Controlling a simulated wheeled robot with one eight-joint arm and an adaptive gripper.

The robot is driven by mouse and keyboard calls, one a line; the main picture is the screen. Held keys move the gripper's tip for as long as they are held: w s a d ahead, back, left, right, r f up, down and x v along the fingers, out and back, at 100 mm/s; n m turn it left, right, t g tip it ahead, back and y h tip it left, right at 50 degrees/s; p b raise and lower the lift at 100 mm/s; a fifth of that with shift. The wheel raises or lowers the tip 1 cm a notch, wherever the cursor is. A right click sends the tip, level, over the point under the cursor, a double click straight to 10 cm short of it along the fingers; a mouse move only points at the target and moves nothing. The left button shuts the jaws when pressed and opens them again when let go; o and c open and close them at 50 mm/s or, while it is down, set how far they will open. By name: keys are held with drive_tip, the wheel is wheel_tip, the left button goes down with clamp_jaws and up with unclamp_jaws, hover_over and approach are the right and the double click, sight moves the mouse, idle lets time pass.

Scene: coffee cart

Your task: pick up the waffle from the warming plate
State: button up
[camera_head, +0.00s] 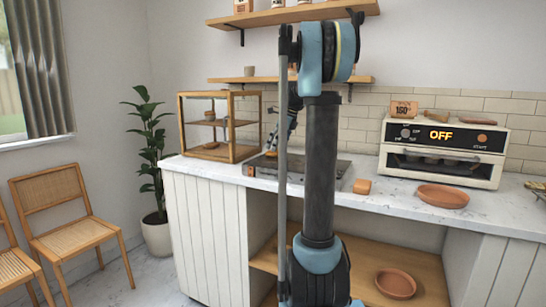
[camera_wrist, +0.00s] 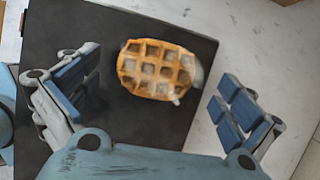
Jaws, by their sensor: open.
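In the wrist view a golden-brown waffle (camera_wrist: 157,69) lies on the dark warming plate (camera_wrist: 75,28), towards the plate's right edge. My gripper (camera_wrist: 170,95) is open and empty. Its two blue-padded fingers stand on either side of the waffle and a little nearer the bottom of the picture, apart from it. The height of the fingers above the plate cannot be told. In the head view the warming plate (camera_head: 338,172) sits on the counter, partly hidden behind my arm. The waffle cannot be made out clearly there.
The white marble counter (camera_head: 488,218) carries a wood-framed display case (camera_head: 180,128) left of the plate. A toaster oven (camera_head: 443,150) reading OFF and a terracotta dish (camera_head: 443,196) stand to the right. A small orange-brown cup (camera_head: 362,186) lies near the plate's right side.

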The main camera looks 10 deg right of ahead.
drive_tip(key=shift+x, duration=0.75)
drive_tip(key=c, duration=1.2)
drive_tip(key=shift+o, duration=0.2)
